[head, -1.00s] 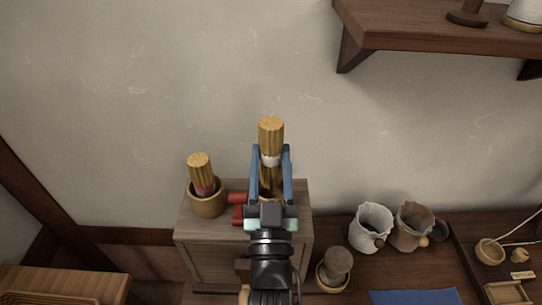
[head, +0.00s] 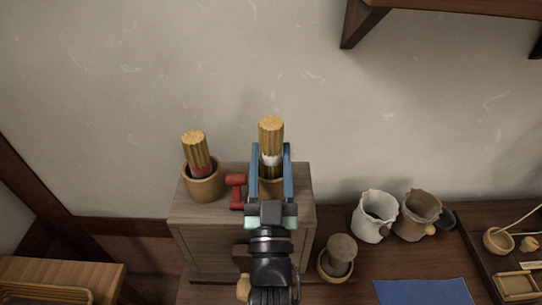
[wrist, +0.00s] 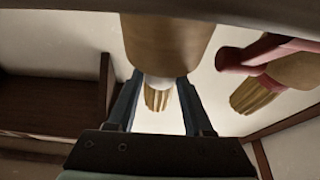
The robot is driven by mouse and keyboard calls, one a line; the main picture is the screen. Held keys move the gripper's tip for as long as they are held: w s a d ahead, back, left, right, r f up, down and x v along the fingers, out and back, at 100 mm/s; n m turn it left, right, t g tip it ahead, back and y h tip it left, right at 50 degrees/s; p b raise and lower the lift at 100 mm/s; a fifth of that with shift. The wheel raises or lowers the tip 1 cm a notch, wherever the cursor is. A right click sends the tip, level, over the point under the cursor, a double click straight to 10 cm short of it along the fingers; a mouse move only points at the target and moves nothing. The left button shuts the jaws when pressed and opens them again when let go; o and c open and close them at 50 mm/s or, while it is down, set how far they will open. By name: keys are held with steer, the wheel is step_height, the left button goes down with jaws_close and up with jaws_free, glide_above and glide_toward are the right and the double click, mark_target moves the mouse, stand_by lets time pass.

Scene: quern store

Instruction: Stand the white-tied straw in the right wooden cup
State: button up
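The white-tied straw (head: 270,138) is an upright golden bundle with a white band. The right wooden cup (head: 271,187) stands on the cabinet, mostly hidden between the fingers. In the wrist view, that cup (wrist: 168,42) covers the bundle's lower end, with the band and straw (wrist: 158,97) showing past its rim between the fingertips (wrist: 160,82). The bundle appears to stand in the cup; its foot is hidden.
The left wooden cup (head: 203,183) holds a red-tied straw bundle (head: 195,148). A small red tool (head: 236,190) lies between the cups on the cabinet (head: 208,235). Right of the cabinet are a stone-topped pot (head: 340,254), pale sack (head: 373,218), brown sack (head: 418,215) and blue cloth (head: 423,292).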

steer(key=o, duration=0.4)
steer(key=shift+o, duration=0.2)
steer(key=shift+f, duration=0.1)
steer(key=b+v, duration=0.1)
steer(key=v, duration=1.1)
steer(key=shift+s, duration=0.4)
steer(key=shift+f, duration=0.15)
